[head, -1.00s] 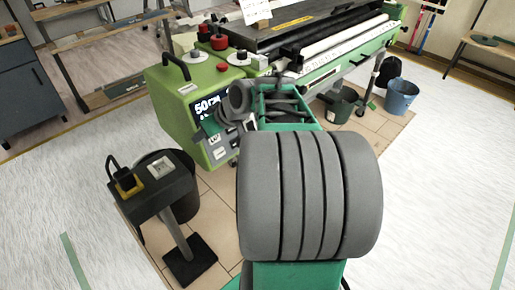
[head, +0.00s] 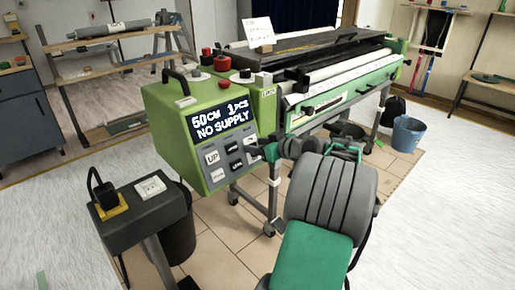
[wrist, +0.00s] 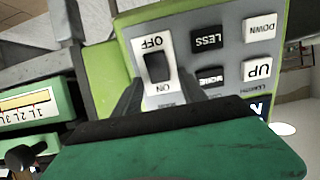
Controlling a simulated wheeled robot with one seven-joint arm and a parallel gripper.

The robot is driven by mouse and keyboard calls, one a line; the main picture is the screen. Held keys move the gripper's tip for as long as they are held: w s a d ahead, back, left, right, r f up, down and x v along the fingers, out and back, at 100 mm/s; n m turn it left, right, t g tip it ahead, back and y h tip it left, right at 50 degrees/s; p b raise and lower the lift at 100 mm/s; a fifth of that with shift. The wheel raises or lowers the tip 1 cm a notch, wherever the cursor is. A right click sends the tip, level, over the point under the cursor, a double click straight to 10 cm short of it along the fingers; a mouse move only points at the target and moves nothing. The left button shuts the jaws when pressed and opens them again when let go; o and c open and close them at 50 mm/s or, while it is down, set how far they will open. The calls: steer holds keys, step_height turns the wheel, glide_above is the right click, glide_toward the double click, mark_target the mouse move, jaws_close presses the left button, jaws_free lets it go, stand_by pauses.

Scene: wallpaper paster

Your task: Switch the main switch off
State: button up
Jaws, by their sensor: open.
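The main switch is a black rocker (wrist: 157,67) on a white plate marked OFF and ON. It sits on the grey button panel of the green machine (head: 186,163), and the wrist view shows it upside down. My gripper (wrist: 157,86) is open, its two dark fingers on either side of the lower, ON end of the plate in that view. No contact is clear. In the head view my arm and gripper partly cover the switch. The machine's display (head: 222,124) is lit and reads "50CM 1PCS NO SUPPLY".
Push buttons UP (wrist: 257,70), DOWN (wrist: 261,27), LESS (wrist: 209,40) and MORE (wrist: 211,77) are beside the switch. A dark stand with a socket (head: 150,187) is at front left. A blue bucket (head: 408,132) stands at right. Tiled floor lies in front of the machine.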

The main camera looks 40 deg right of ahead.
steer(key=shift+c, duration=0.2)
jaws_close()
stand_by(0.3)
